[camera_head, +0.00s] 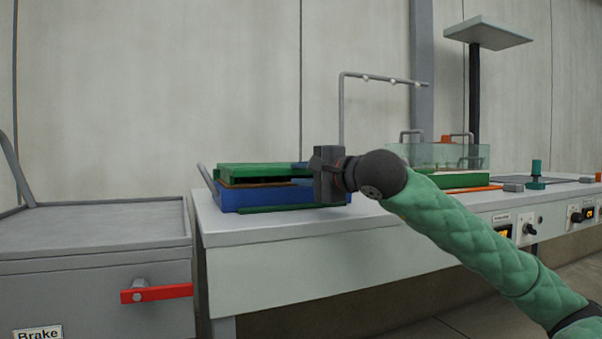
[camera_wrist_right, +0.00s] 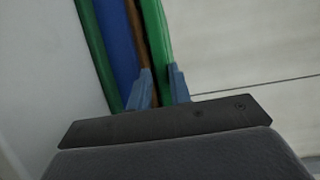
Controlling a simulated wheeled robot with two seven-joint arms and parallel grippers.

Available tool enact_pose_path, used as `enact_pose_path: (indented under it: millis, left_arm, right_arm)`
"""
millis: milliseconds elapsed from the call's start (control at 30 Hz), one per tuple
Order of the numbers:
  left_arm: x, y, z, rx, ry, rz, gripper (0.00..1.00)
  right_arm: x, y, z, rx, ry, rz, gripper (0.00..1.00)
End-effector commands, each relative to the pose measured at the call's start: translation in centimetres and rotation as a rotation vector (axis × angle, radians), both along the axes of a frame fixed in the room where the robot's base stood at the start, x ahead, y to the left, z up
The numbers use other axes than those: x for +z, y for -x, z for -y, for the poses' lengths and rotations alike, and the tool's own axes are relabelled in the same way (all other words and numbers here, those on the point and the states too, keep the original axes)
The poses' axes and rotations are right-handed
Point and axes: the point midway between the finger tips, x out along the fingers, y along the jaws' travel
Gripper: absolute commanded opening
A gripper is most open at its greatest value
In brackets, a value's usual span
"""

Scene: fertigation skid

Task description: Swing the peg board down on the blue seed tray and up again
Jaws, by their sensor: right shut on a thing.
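The green peg board (camera_head: 258,171) lies about level just above the blue seed tray (camera_head: 262,197) on the bench. A narrow dark gap shows between board and tray at the front, with a brown layer along the tray's top. My right gripper (camera_head: 299,176) is at the board's right end, shut on its edge. In the right wrist view the green board (camera_wrist_right: 153,40) runs up from between the two blue-grey fingers (camera_wrist_right: 161,88), beside the brown layer and the blue tray (camera_wrist_right: 115,45). Whether pegs touch the tray is hidden. My left gripper is out of view.
A green strip (camera_head: 290,208) runs along the tray's front. A grey pipe frame with nozzles (camera_head: 385,79) stands behind. A clear-sided box (camera_head: 440,156) is further right on the bench. A grey cart (camera_head: 95,235) with a red brake lever (camera_head: 157,293) stands left.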

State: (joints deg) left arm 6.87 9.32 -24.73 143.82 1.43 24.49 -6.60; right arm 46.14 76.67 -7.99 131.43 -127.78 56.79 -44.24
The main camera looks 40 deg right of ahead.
Motion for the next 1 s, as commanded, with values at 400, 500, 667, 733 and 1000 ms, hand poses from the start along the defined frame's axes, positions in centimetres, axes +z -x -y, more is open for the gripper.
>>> enact_pose_path:
  millis: [400,500,667,733,1000]
  left_arm:
    - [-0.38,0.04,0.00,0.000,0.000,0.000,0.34]
    - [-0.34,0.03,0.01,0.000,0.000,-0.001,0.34]
    - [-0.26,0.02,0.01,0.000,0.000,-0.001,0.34]
    - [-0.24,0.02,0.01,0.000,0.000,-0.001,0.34]
    - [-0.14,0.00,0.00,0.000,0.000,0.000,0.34]
  right_arm:
    - [-1.58,-0.19,-0.53,0.008,0.002,-0.026,0.36]
    - [-1.39,-0.19,-0.43,0.006,0.001,-0.023,0.36]
    - [-1.13,-0.19,-0.33,0.005,0.001,-0.019,0.36]
    - [-1.04,-0.19,-0.29,0.004,0.001,-0.018,0.36]
    - [-0.80,-0.16,-0.21,0.003,0.000,-0.014,0.36]
